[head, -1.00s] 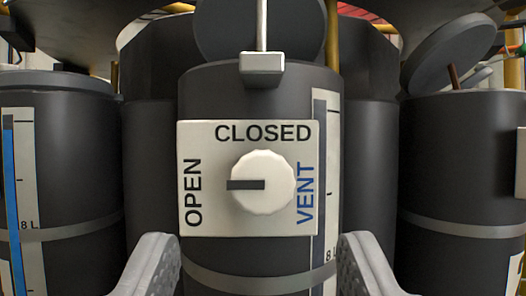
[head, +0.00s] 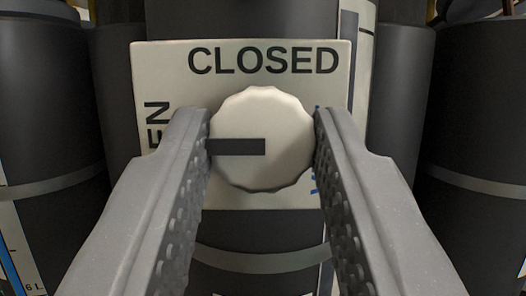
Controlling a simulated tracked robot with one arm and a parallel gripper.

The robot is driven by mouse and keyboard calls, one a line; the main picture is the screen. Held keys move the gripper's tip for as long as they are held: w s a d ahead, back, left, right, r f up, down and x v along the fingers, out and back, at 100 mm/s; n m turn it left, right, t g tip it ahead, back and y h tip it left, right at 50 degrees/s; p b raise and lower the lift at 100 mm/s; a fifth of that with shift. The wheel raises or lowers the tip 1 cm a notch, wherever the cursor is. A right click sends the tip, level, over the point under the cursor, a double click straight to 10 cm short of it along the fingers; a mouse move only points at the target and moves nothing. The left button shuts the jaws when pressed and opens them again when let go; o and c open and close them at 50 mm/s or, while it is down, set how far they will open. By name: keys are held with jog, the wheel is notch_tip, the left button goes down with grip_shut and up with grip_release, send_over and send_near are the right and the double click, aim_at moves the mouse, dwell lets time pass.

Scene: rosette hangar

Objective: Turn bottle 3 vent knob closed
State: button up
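The round white vent knob (head: 285,125) sits on a pale label plate (head: 265,56) on the front of a dark grey bottle (head: 240,18). The knob's dark pointer bar points left, toward the partly hidden word OPEN. CLOSED is printed above the knob. My gripper (head: 262,140) has one finger on each side of the knob, and both fingertips appear to touch its edges. The left finger covers part of OPEN. The right finger hides most of the blue VENT lettering.
More dark bottles stand close by, one at the left (head: 45,110) and one at the right (head: 475,110). A grey band (head: 262,257) runs around the bottle below the plate.

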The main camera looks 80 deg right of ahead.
jog(key=shift+a+r+m, duration=0.1)
jog(key=shift+a+m, duration=0.05)
jog(key=shift+m, duration=0.25)
jog(key=shift+w+m+g, duration=0.1)
jog(key=shift+m+g, duration=0.4)
jog(key=shift+m, duration=0.3)
jog(key=shift+w+m+g+b, duration=0.1)
jog(key=shift+m+g+b, duration=0.4)
jog(key=shift+m, duration=0.6)
jog(key=m+g, duration=0.2)
jog(key=m, duration=0.1)
jog(key=m+g, duration=0.1)
jog(key=m, duration=0.3)
jog(key=shift+w+a+r+m+g, duration=0.1)
jog(key=shift+w+m+g, duration=0.05)
jog(key=shift+m+g, duration=0.2)
jog(key=m, duration=0.2)
jog(key=m+g+y+p, duration=0.1)
jog(key=m, duration=0.1)
jog(key=m+g+y+p, duration=0.1)
jog(key=m, duration=0.1)
jog(key=shift+r, duration=0.25)
jog(key=shift+m+y+p, duration=1)
jog(key=shift+m+p, duration=0.3)
jog(key=shift+m, duration=0.65)
jog(key=shift+f, duration=0.1)
